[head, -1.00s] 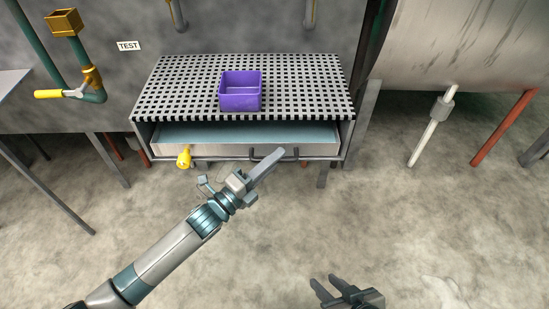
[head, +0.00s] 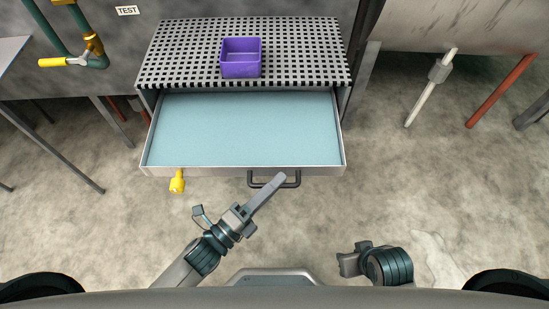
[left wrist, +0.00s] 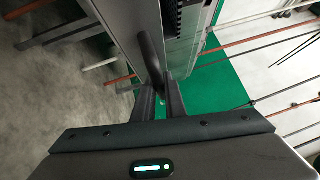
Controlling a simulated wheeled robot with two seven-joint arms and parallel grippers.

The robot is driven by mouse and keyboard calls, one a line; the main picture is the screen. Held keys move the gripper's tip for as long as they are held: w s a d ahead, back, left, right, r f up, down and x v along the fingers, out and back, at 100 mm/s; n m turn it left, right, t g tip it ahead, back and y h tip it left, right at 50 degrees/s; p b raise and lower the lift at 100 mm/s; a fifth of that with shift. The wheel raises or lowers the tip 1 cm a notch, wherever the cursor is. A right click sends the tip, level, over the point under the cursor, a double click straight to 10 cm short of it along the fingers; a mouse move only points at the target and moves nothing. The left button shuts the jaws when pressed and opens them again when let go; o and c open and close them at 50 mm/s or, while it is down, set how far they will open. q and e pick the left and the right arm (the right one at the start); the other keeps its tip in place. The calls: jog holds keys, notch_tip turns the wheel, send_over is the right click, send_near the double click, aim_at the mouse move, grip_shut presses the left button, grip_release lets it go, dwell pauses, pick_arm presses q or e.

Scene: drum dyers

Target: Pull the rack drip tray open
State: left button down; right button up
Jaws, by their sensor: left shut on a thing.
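The rack drip tray (head: 240,130) is a wide shallow drawer with a pale blue floor, standing well out from under the black-and-white grid rack top. Its dark bar handle (head: 290,184) is on the front face, right of centre. My left gripper (head: 280,180) is at the handle, and in the left wrist view its fingers (left wrist: 158,100) are shut on the dark handle (left wrist: 151,55). My right gripper (head: 345,262) is low in the head view, away from the tray; I cannot make out its jaw gap.
A purple open box (head: 241,65) stands on the grid rack top (head: 180,60). A yellow valve (head: 177,181) hangs at the tray's front left. A large tank (head: 450,25) with thin legs is at the right. The floor before the tray is clear.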

pick_arm(q)
jog(key=shift+s, duration=1.05)
pick_arm(e)
jog(key=shift+s+d, duration=0.2)
jog(key=shift+d, duration=0.1)
pick_arm(q)
jog(key=c, duration=2.1)
grip_release()
